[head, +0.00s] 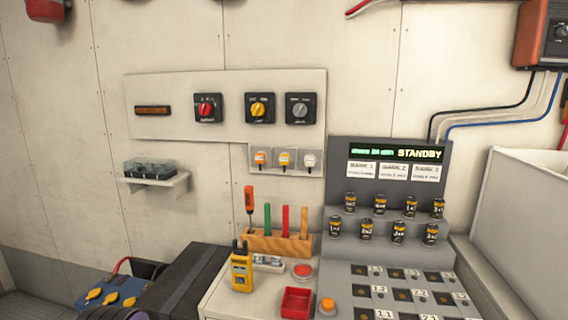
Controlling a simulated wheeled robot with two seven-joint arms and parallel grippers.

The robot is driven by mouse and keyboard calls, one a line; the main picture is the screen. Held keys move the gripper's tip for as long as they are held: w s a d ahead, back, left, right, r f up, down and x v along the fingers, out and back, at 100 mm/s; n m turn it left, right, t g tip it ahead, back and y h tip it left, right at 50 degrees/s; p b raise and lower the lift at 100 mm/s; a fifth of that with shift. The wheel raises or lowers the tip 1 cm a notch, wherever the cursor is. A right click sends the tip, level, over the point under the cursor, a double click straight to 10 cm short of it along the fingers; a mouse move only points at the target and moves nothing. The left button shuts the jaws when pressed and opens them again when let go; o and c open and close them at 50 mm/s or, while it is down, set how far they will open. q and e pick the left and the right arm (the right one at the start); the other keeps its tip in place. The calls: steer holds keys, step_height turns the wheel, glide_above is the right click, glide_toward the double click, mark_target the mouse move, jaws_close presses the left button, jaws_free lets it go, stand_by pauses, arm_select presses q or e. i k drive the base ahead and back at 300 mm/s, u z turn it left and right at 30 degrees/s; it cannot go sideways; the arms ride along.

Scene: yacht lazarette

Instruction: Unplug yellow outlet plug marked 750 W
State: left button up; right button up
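A small grey outlet panel (287,172) is on the wall below the row of rotary switches. Three plugs sit side by side in it: an orange plug (260,157) at left, a yellow plug (285,158) in the middle and a white plug (309,160) at right. Each seems to carry a small label, too small to read, so I cannot make out a 750 W marking. Neither of my grippers is in view.
Below the outlets, a wooden tool rack (277,243), yellow meter (241,270) and red tray (297,302) occupy the bench. A grey console (400,225) with several cylinders stands right. A wall shelf (153,183) is left. Space before the outlets looks clear.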

mark_target(284, 158)
steer(key=z, duration=2.75)
steer(key=k, duration=1.35)
steer(key=u, duration=1.7)
steer(key=i, duration=0.5)
steer(key=z, duration=0.1)
